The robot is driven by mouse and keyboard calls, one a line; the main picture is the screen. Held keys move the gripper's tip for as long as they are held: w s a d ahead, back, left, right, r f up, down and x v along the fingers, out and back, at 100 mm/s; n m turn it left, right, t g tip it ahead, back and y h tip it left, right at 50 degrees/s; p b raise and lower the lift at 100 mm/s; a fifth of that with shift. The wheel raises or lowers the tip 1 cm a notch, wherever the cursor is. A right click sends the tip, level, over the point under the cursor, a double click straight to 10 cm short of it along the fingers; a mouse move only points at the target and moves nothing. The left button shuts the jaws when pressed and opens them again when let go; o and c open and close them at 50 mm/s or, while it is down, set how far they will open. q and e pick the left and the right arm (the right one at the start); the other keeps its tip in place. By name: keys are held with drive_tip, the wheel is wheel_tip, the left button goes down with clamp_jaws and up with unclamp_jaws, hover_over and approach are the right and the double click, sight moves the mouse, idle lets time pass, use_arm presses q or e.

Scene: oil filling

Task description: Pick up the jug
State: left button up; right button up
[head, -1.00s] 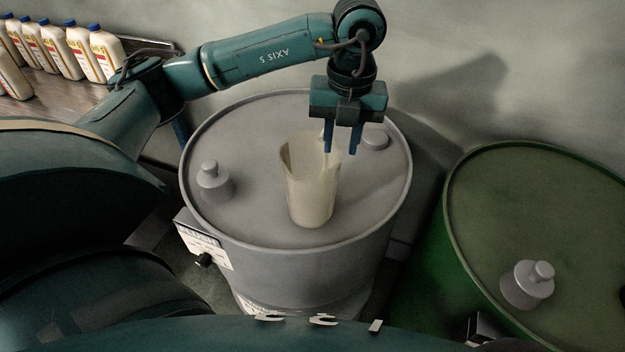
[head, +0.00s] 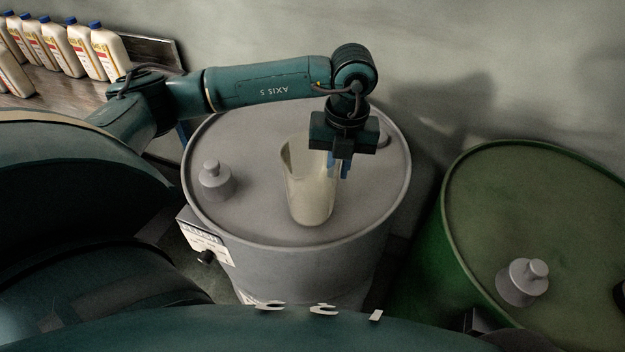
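The jug (head: 309,185) is a pale, translucent, open-topped vessel standing upright on the grey drum (head: 260,215). The fingers overlap the place where the jug's handle would be, so the handle is mostly hidden. I cannot tell whether the fingers are open around it or shut on it. My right gripper is not in view.
A grey cap (head: 216,180) rises from the drum's lid left of the jug. A green drum (head: 560,210) with its own grey cap (head: 523,282) stands at right. Several white bottles (head: 83,50) with blue caps stand on a shelf at upper left. A wall is behind.

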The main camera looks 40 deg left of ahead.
use_arm(q)
clamp_jaws()
idle(0.3)
